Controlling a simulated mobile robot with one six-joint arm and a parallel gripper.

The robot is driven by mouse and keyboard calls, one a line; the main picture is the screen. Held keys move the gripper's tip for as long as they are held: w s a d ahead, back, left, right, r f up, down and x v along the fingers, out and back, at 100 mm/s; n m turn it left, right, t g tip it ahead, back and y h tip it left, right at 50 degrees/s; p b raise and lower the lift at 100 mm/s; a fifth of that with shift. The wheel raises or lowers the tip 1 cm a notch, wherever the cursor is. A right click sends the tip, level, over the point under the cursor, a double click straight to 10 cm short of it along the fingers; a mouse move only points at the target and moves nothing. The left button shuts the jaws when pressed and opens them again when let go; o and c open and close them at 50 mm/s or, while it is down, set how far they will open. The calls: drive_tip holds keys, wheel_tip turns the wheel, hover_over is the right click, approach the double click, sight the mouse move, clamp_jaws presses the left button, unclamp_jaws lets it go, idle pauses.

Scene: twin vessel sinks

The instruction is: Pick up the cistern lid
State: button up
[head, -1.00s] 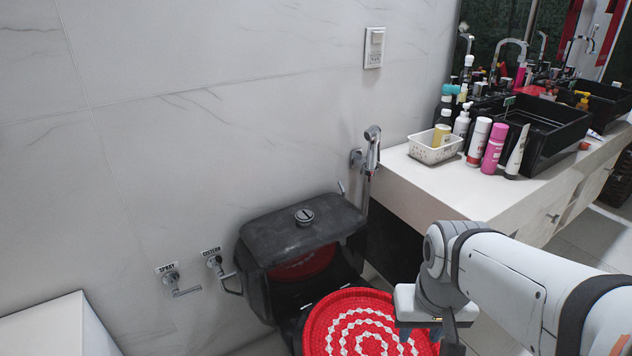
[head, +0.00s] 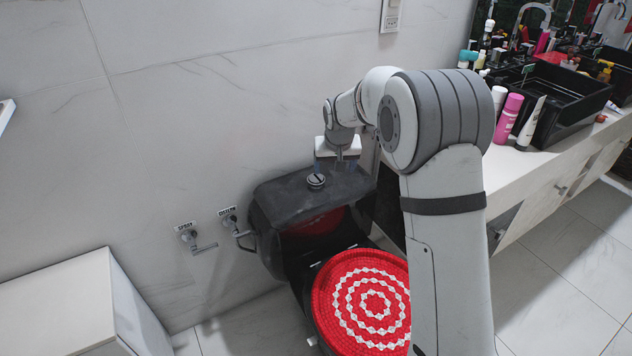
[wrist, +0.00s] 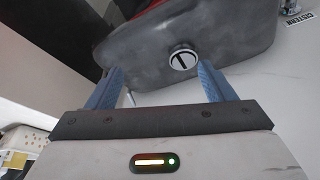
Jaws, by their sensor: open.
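The cistern lid (head: 285,193) is dark grey with a round metal button (head: 316,181) on top. It sits on the black cistern against the tiled wall. In the wrist view the lid (wrist: 225,45) lies beyond my fingers, with its button between and past the fingertips. My gripper (head: 338,163) is open and empty, above the right, wall-side part of the lid. In the wrist view its two blue fingers (wrist: 160,80) are spread apart. I cannot tell whether either finger touches the lid.
A red and white toilet cover (head: 365,300) is below in front. The white counter (head: 530,180) with bottles and black sinks stands right. Wall taps (head: 195,240) are left of the cistern, and a white box (head: 80,300) is at lower left.

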approach(316, 178)
drive_tip(key=f, duration=0.1)
drive_tip(key=x, duration=0.8)
drive_tip(key=shift+w, duration=0.15)
drive_tip(key=shift+c, duration=0.4)
drive_tip(key=shift+r, duration=0.1)
clamp_jaws()
